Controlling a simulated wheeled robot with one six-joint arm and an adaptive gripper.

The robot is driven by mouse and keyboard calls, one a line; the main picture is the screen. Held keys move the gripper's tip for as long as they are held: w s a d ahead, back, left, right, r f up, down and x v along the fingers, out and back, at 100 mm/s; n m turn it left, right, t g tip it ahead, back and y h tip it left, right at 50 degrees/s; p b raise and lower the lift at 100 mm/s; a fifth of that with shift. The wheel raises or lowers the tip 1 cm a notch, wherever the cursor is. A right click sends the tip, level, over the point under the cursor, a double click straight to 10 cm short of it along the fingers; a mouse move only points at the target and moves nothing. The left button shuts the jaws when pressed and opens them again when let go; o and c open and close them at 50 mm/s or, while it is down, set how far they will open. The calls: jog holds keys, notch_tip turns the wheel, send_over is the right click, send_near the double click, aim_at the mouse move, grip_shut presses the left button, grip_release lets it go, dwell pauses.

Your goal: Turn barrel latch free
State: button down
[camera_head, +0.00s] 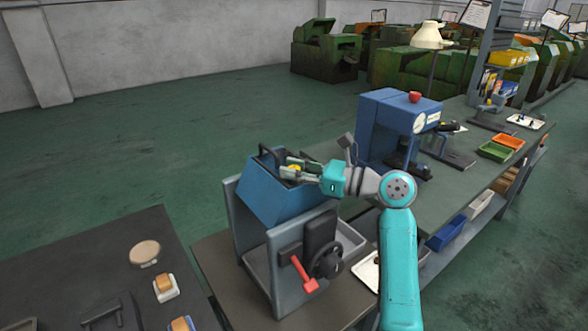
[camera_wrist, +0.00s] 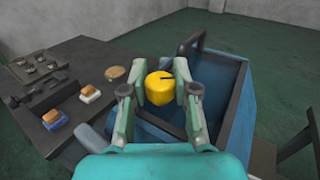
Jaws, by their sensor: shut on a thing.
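The blue barrel (camera_head: 268,200) sits between two grey side plates of a bench machine, and part of its top is hidden by my arm. Its yellow latch knob (camera_wrist: 158,90) has a short dark line on its top. My gripper (camera_wrist: 160,95) is shut on the yellow knob, one finger on each side. In the head view my gripper (camera_head: 293,169) reaches the barrel's top from the right, and only a little yellow shows. A dark handle (camera_wrist: 191,42) stands on the barrel beyond the knob.
A red lever (camera_head: 303,273) and a black handwheel (camera_head: 327,261) are on the machine's front plate. A blue press (camera_head: 385,122) stands behind my arm on the bench. A dark table (camera_head: 100,250) with small blocks stands at left.

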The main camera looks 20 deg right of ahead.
jog(key=shift+n+g+y, duration=0.3)
jog(key=shift+g, duration=0.1)
jog(key=c, duration=0.8)
grip_release()
jog(key=shift+c, duration=0.2)
jog(key=v, duration=1.2)
jog(key=shift+w, duration=0.1)
